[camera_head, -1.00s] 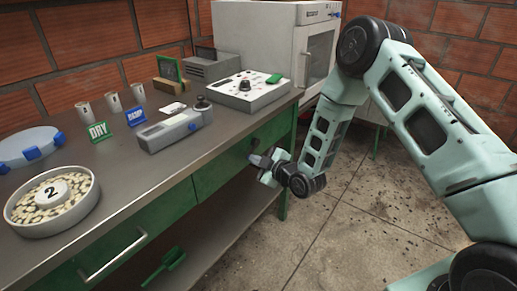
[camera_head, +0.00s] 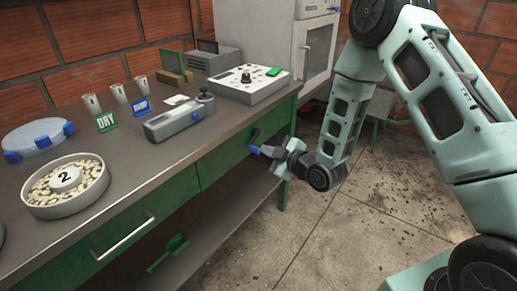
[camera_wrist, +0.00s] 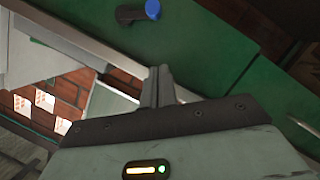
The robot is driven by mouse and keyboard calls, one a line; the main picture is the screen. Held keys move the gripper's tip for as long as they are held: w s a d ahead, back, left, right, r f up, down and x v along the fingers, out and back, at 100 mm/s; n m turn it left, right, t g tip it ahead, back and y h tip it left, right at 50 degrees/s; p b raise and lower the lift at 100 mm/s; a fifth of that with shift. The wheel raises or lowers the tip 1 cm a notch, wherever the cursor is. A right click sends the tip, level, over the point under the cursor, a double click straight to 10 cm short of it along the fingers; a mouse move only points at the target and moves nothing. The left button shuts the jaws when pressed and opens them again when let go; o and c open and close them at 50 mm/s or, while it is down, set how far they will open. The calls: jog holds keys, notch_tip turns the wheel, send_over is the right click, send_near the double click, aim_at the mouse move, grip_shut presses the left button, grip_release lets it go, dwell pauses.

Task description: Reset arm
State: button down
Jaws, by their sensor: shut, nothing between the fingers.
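My gripper (camera_head: 270,152) is in front of the right end of the green bench, beside the drawer front. It is shut and empty. In the wrist view my gripper's fingers (camera_wrist: 160,84) are together, with the green bench front (camera_wrist: 200,45) beyond them. A black knob with a blue end (camera_wrist: 140,11) is near the top of that view. My arm reaches down from the upper right of the head view, bent at the elbow, and the gripper points left toward the bench.
A white cabinet (camera_head: 262,32) stands behind. A green scoop (camera_head: 170,252) lies on the lower shelf. Concrete floor (camera_head: 330,235) is open at right.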

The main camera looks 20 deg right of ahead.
jog(key=s+a+r+m+g+h+p, duration=0.2)
jog(key=s+a+r+g+p, duration=0.45)
jog(key=s+a+r, duration=0.4)
jog(key=s+d+r+m+g+h+p, duration=0.1)
jog(key=s+r, duration=0.5)
jog(key=s, duration=0.6)
jog(key=s+d+r+m+g+h+p, duration=0.1)
jog(key=s+r+g, duration=0.5)
jog(key=s, duration=0.7)
jog(key=shift+s+d+r+m+h+p, duration=0.25)
jog(key=shift+d+m+h+p, duration=0.1)
jog(key=shift+m+h+p, duration=0.5)
jog(key=shift+a+g, duration=0.1)
jog(key=shift+g, duration=0.15)
